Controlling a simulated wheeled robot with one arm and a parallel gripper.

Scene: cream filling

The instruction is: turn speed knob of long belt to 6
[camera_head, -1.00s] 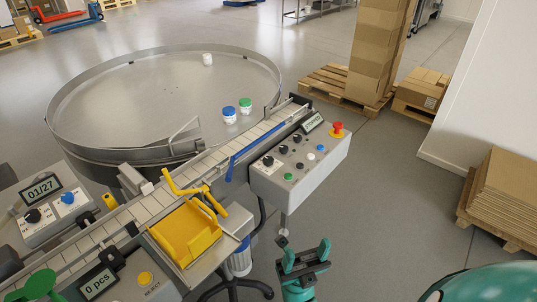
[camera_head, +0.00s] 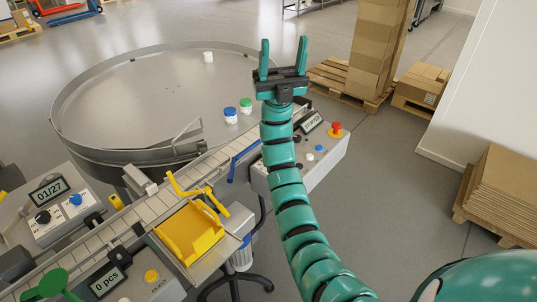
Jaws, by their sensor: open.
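The long belt (camera_head: 142,213) runs diagonally from the lower left up to the right, past the round table. No knob's setting can be read.
A large round metal table (camera_head: 120,100) holds a blue-capped jar (camera_head: 230,115), a green-capped jar (camera_head: 246,106) and a white jar (camera_head: 208,57). A yellow tray (camera_head: 190,235) sits beside the belt. Another control box (camera_head: 55,222) is at the left.

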